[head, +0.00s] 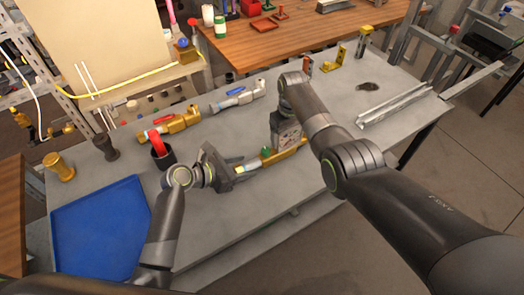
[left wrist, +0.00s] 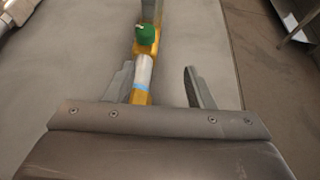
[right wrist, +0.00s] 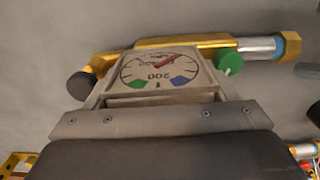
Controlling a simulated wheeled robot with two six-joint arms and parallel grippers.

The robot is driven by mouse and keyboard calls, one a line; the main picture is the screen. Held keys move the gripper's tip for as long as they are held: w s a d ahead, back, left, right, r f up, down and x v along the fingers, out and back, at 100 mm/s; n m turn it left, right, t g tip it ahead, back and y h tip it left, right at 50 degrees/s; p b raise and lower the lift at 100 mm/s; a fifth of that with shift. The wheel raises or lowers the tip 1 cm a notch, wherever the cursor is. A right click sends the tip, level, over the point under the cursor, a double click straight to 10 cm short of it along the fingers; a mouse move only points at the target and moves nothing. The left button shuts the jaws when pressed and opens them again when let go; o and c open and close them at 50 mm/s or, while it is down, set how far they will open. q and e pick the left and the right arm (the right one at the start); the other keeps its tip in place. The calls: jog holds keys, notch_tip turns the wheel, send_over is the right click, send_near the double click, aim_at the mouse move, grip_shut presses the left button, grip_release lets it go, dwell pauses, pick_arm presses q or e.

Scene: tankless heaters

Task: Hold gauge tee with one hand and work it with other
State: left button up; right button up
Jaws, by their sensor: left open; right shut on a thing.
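The gauge tee is a brass body (right wrist: 190,44) with a square dial gauge (right wrist: 160,68), a green knob (right wrist: 229,63) and a silver end with a blue band. It also shows in the head view (head: 289,153). My right gripper (head: 285,136) is shut on the gauge from above, one finger on each side of the dial. The red needle points near the 400 marking. My left gripper (left wrist: 158,86) is open at the silver end (left wrist: 143,70). That end lies between its fingers, closer to the left one in the left wrist view. The green knob (left wrist: 146,35) is beyond the fingertips.
A blue tray (head: 100,232) lies at the table's left. Brass valve fittings (head: 170,126) with red and blue handles lie behind my left gripper. A black cup (head: 162,158) stands close to my left wrist. Grey rails (head: 395,104) lie at the right. The front table surface is clear.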

aim_at(264, 151)
pick_arm(q)
jog(key=w+d+n+t, duration=0.1)
jog(key=w+d, duration=0.1)
jog(key=w+d+f+n+t+y, duration=0.1)
jog(key=w, duration=0.1)
jog(key=w+d, duration=0.2)
jog(key=w, duration=0.1)
jog(key=shift+d+f+n+t+y, duration=0.3)
jog(key=shift+f+n+t+y, duration=0.1)
dwell(0.4)
jog(key=c, duration=1)
